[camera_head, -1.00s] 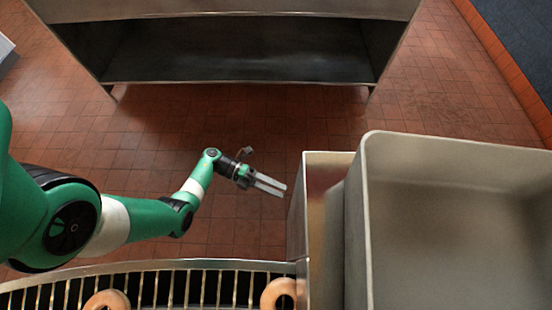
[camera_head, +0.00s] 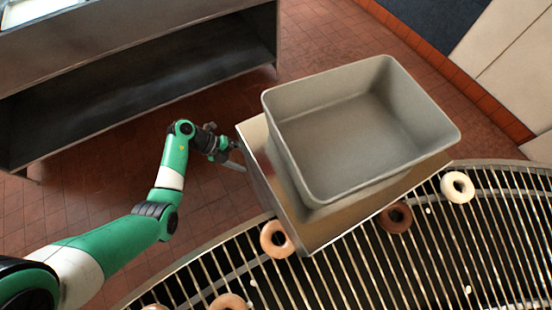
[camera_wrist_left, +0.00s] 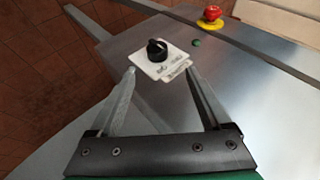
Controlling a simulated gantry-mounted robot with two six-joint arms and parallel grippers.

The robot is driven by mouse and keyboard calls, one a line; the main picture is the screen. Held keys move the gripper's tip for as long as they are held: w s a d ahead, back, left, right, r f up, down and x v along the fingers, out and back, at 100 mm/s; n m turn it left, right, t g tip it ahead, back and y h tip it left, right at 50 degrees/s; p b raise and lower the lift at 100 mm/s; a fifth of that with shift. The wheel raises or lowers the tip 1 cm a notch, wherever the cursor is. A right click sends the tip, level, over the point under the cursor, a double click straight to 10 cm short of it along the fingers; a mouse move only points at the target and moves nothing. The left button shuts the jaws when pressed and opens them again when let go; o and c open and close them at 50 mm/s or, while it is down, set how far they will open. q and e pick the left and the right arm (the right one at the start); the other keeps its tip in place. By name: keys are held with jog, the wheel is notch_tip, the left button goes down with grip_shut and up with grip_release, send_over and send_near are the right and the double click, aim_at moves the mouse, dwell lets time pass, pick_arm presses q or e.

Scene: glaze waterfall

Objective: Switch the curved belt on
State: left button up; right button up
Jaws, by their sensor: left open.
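The curved belt (camera_head: 345,276) is a rack of metal rods running along the bottom of the head view, with doughnuts on it. A black rotary knob (camera_wrist_left: 157,49) sits on a white label plate (camera_wrist_left: 160,66) on a metal panel, in the left wrist view. My left gripper (camera_wrist_left: 160,72) is open and empty, its fingertips on either side of the plate's near part. Whether they touch the panel I cannot tell. In the head view my left gripper (camera_head: 238,158) is beside the left side of the metal housing (camera_head: 268,180). The knob is hidden there.
A red button (camera_wrist_left: 211,13) on a yellow base and a small green round piece (camera_wrist_left: 196,43) are on the panel near the knob. A grey bin (camera_head: 345,130) stands on the housing. A steel table (camera_head: 140,75) is behind the arm, with tiled floor between.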

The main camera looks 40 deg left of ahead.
pick_arm(q)
jog(key=b+x, duration=0.2)
jog(key=x, duration=0.1)
jog(key=b+x, duration=0.2)
jog(key=x, duration=0.2)
jog(key=b+x, duration=0.2)
jog(key=x, duration=0.2)
jog(key=shift+s+a+f+b, duration=0.1)
jog(key=shift+a+f+b, duration=0.1)
jog(key=shift+f+b, duration=0.15)
jog(key=shift+d, duration=0.1)
pick_arm(e)
notch_tip(320, 180, down, 7)
jog(key=shift+a+r, duration=0.2)
jog(key=shift+a, duration=0.1)
jog(key=shift+w, duration=0.1)
